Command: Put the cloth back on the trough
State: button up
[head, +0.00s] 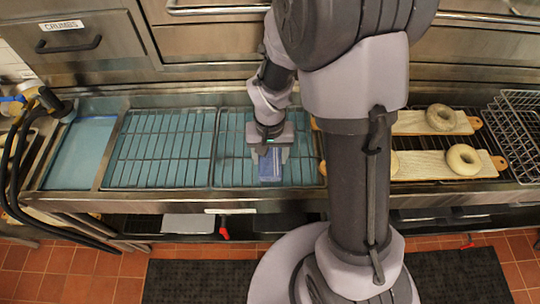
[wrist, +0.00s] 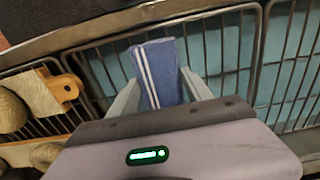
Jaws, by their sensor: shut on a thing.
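The cloth (head: 270,168) is blue and folded; in the wrist view the cloth (wrist: 172,72) shows two white stripes along one side. My gripper (head: 269,152) is shut on it, and in the wrist view the fingers of my gripper (wrist: 160,92) stand on either side of it. The trough (head: 150,197) is a long metal basin with blue water under wire racks. The cloth is over the right-hand water rack, near the front rim. I cannot tell whether it touches the rack. My gripper hides the cloth's upper end.
Wooden boards (head: 440,122) with bagels (head: 463,159) lie on dark racks to the right, partly behind my arm. A wire rack stack (head: 515,130) is at the far right. Hoses and a tap (head: 45,100) are at the left. A drawer labelled CRUMBS (head: 70,38) is behind.

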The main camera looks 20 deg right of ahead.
jog(key=shift+f, duration=0.25)
jog(key=o, duration=1.2)
jog(key=shift+r, duration=0.1)
jog(key=shift+r, duration=0.1)
notch_tip(320, 180, up, 12)
jog(key=p, duration=0.4)
notch_tip(320, 180, up, 7)
jog(key=t, duration=0.2)
send_over(270, 159)
jog(key=s, duration=0.2)
jog(key=s+a+r+t, duration=0.1)
jog(key=s+r, duration=0.2)
jog(key=s+a+r+t+y, duration=0.1)
jog(key=s+r, duration=0.2)
jog(key=s, duration=0.1)
jog(key=s+a+r+t+y, duration=0.1)
jog(key=s+a+r, duration=0.1)
jog(key=s+r, duration=0.1)
jog(key=shift+s+r+m+t, duration=0.25)
jog(key=shift+s+m+t, duration=0.15)
jog(key=shift+s, duration=0.05)
